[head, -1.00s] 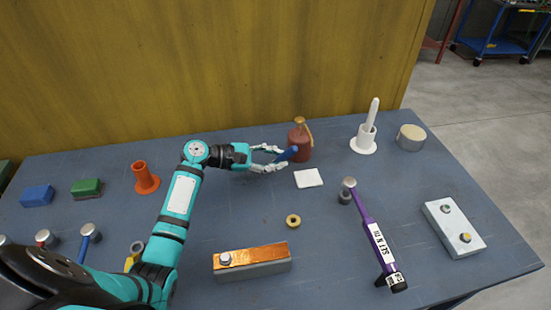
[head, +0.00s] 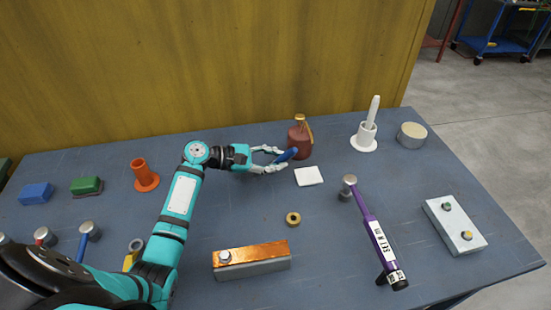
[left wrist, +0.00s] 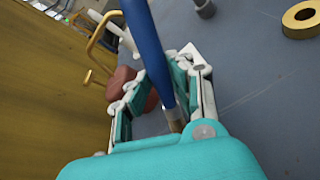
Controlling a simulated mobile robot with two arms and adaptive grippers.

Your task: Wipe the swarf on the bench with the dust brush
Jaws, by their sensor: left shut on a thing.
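My left gripper (head: 277,158) is shut on a blue-handled tool, which looks like the dust brush (head: 288,154). It holds the brush over the back middle of the bench (head: 340,215), in front of the red-brown can. In the left wrist view the blue handle (left wrist: 147,45) runs between the fingers, with a tan part at the end near the palm. Bristles cannot be made out. I cannot make out swarf on the bench in either view. My right gripper is not in view.
A red-brown can (head: 299,142) stands close beyond the gripper. A white square (head: 309,176), a brass ring (head: 293,219), a copper-topped block (head: 252,260) and a purple tool (head: 376,235) lie nearer. A white holder (head: 364,142) stands right. A yellow wall (head: 200,65) backs the bench.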

